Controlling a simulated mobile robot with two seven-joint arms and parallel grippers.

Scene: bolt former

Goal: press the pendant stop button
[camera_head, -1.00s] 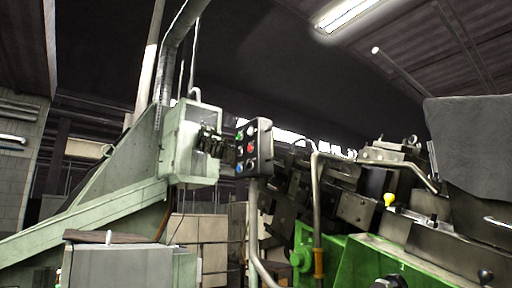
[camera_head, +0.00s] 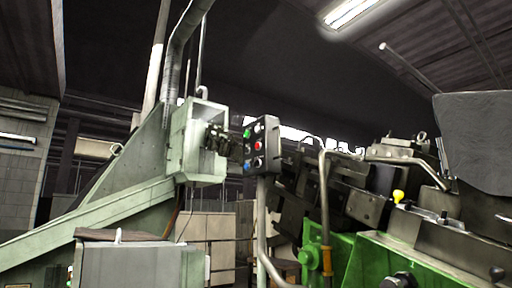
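The pendant (camera_head: 272,150) is a dark upright box on a pale grey post, near the middle of the head view. Its face is seen at an angle and carries several buttons. The red button (camera_head: 258,145) sits on the right side at mid height. A green button (camera_head: 247,133) is at the upper left, a white one (camera_head: 258,128) at the upper right, and a blue one (camera_head: 247,167) at the lower left. Lettering is too small to read. Neither of my grippers is in view, and nothing covers the red button.
A pale green machine housing (camera_head: 205,150) with a sloping frame stands left of the pendant. A bent grey pipe (camera_head: 324,200) and a green machine base (camera_head: 400,262) are to the right. A grey cabinet (camera_head: 135,268) is at the lower left.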

